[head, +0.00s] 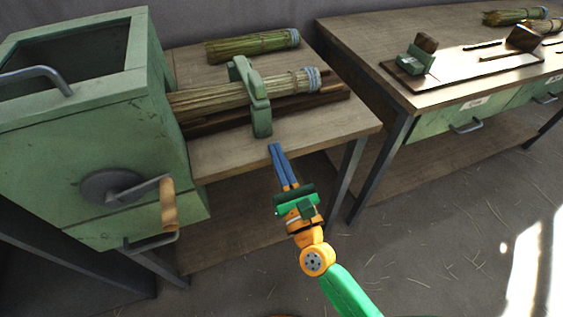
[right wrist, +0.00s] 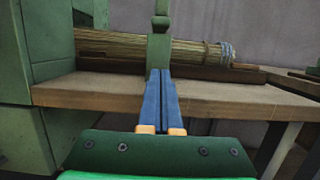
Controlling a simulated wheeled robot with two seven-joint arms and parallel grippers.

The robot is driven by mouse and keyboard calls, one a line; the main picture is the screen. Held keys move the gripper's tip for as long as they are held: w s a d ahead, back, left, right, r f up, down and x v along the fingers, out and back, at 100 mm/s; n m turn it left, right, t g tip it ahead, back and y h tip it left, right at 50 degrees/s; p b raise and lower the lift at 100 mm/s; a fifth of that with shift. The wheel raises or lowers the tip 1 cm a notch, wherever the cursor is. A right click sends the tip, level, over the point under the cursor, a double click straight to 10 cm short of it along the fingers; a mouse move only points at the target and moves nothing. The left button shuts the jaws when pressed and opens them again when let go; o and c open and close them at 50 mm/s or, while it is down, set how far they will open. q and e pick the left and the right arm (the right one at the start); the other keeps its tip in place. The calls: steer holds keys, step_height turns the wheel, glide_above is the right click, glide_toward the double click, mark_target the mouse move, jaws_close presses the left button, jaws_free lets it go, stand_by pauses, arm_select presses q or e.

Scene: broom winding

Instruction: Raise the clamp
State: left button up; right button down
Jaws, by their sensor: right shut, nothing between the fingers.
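The green clamp (head: 255,97) stands across a straw bundle (head: 240,95) on the wooden bench; its upright bar lies across the bundle's front. In the right wrist view the clamp (right wrist: 158,45) rises straight beyond my fingertips. My right gripper (head: 276,149) has blue fingers closed together with nothing between them. It is just in front of the bench edge, below the clamp's lower end. In the right wrist view the fingertips (right wrist: 158,73) overlap the clamp's foot; I cannot tell whether they touch. My left gripper is not in view.
A green machine box (head: 85,130) with a wooden-handled crank (head: 168,205) stands at the left. Another bundle (head: 253,46) lies at the bench's back. A second table (head: 450,90) with a board and tools is at the right. The floor in front is clear.

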mark_target(264, 110)
steer(key=x, duration=0.4)
steer(key=r+p, duration=0.2)
steer(key=r, duration=0.1)
steer(key=shift+w+a+r+p, duration=0.1)
steer(key=shift+w+p, duration=0.25)
steer(key=shift+r+p, duration=0.4)
steer(key=shift+r, duration=0.1)
